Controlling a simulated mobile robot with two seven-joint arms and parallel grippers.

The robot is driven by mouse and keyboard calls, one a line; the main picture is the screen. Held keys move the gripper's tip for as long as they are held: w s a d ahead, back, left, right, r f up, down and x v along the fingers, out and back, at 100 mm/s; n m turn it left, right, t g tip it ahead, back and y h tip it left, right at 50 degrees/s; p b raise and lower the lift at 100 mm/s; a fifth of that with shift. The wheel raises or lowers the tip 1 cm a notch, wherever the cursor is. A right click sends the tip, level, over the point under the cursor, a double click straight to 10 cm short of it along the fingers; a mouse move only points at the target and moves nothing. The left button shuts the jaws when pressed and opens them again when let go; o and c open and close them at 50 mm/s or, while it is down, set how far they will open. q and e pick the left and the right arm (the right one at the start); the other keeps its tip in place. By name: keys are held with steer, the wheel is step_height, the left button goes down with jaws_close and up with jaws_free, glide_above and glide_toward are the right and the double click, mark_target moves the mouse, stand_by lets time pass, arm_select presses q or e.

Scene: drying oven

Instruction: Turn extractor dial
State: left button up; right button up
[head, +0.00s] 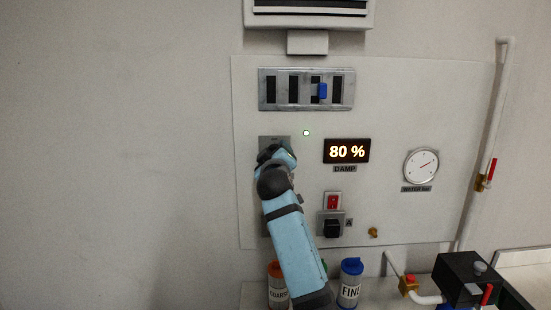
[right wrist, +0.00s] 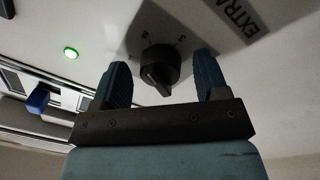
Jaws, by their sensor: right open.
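The extractor dial (right wrist: 160,68) is a black round knob with a pointer on a grey plate with small markings around it. A label (right wrist: 237,14) reading "EXTRA…" is beside it in the right wrist view. My right gripper (right wrist: 162,76) is open, its two blue fingers on either side of the dial, with a visible gap to each; I cannot tell how deep they reach. In the head view my right gripper (head: 284,156) is at the panel, hiding the dial; only part of the grey plate (head: 274,140) shows. My left gripper is not in view.
A blue-capped container (head: 350,283) stands below. Pipework is at right.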

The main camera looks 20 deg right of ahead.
steer(key=b+v, duration=0.1)
steer(key=v, duration=1.3)
steer(key=shift+b, duration=0.4)
steer(key=shift+d+f, duration=0.1)
steer(key=shift+f, duration=0.05)
